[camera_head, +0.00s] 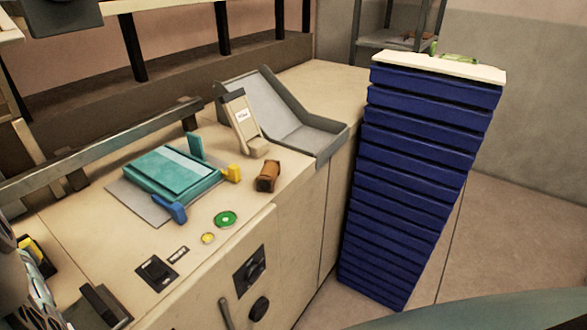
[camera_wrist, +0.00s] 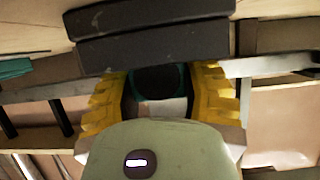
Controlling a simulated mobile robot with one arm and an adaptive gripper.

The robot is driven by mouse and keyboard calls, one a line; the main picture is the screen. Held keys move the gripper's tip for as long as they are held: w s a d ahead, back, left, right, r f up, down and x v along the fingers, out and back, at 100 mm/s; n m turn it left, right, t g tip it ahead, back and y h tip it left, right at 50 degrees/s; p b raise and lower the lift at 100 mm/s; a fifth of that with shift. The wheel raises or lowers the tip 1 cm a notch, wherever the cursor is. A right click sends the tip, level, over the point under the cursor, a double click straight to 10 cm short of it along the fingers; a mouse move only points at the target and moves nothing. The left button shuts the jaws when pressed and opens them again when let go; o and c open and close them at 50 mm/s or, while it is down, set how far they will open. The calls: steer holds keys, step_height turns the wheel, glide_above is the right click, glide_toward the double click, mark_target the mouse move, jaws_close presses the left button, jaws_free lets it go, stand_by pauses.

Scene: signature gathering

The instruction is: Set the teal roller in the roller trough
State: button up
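In the wrist view my gripper (camera_wrist: 162,88) has its two yellow fingers on either side of a dark round end with a teal edge, which looks like the teal roller (camera_wrist: 160,82) seen end on. The fingers appear to touch it on both sides; the rest of it is hidden. Two dark bars (camera_wrist: 150,22) lie just beyond the fingertips; I cannot tell if they are the roller trough. In the head view a dark open box (camera_head: 97,306) sits at the bench's lower left and may be the trough. No roller shows clearly there.
The bench holds a teal press plate (camera_head: 172,172) with blue and yellow clamps, a brown roll (camera_head: 267,176), a green disc (camera_head: 225,218) and a grey sloped tray (camera_head: 290,125). A tall stack of blue trays (camera_head: 410,160) stands at the right. A rail runs along the back left.

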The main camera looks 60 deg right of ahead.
steer(key=o, duration=0.4)
steer(key=shift+o, duration=0.2)
steer(key=shift+r, duration=0.1)
